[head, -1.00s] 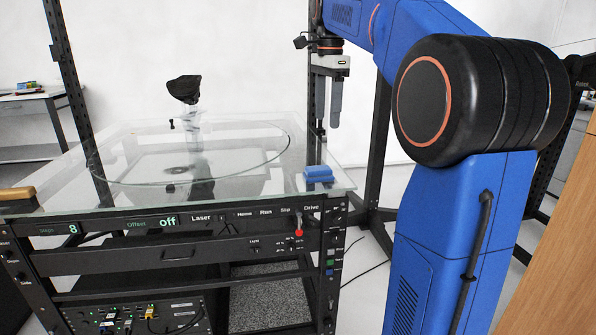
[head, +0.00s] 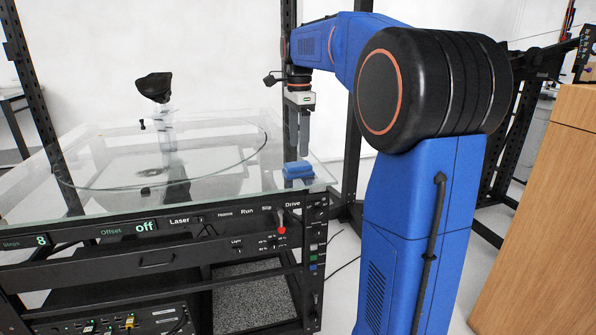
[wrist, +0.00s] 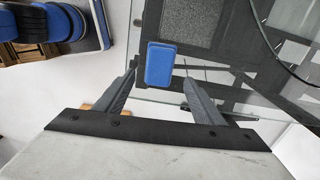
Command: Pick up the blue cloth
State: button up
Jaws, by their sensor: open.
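The blue cloth (head: 298,170) is a small folded block lying on the glass tabletop (head: 215,185) near its right front corner. In the wrist view the cloth (wrist: 160,65) lies ahead of the fingertips, roughly between their lines. My gripper (head: 303,155) points down above the cloth in the head view. In the wrist view my gripper (wrist: 160,80) has its two fingers spread apart with nothing between them. It appears apart from the cloth; the exact height gap is hard to judge.
A dark device on a clear stand (head: 155,88) stands on the glass, away to the left. A black upright post (head: 288,90) rises behind my gripper. The front panel (head: 160,230) has knobs and a red-tipped lever. A wooden cabinet (head: 535,210) stands at the right.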

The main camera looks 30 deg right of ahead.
aim_at(298, 164)
jog(key=shift+a+f, duration=0.1)
jog(key=shift+f, duration=2.9)
jog(key=c, duration=1.1)
